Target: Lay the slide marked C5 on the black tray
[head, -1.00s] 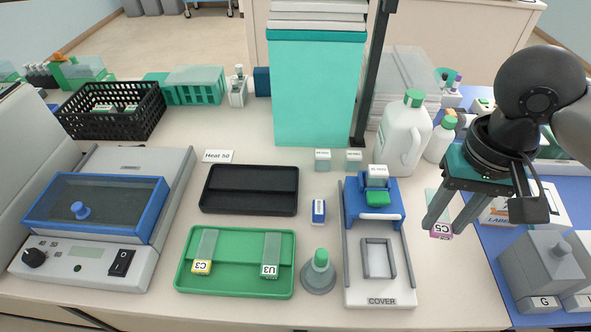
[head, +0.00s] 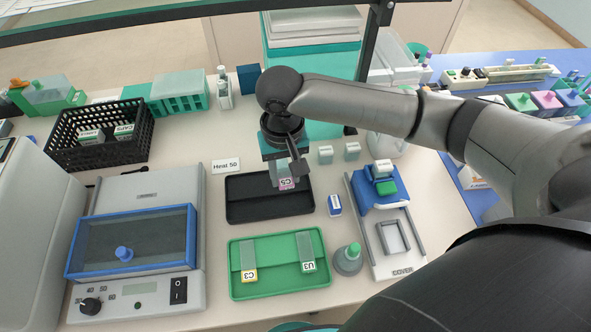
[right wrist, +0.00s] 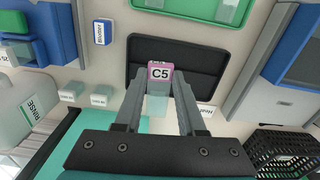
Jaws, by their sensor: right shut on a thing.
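The slide marked C5 (head: 287,183), with a pink label end, is held in my right gripper (head: 284,172). The right wrist view shows the slide (right wrist: 159,72) upright between the two fingers (right wrist: 158,95), with the black tray (right wrist: 205,55) behind it. I cannot tell whether the slide touches the tray. The tray holds nothing else that I can see. My left gripper is not in view.
A green tray (head: 236,285) with slides C3 (head: 249,257) and U3 (head: 306,250) lies in front. A blue-lidded heater (head: 130,240) stands left. A blue-and-white box (head: 335,204), a grey-and-green bottle (head: 347,260) and a cover holder (head: 385,240) stand right.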

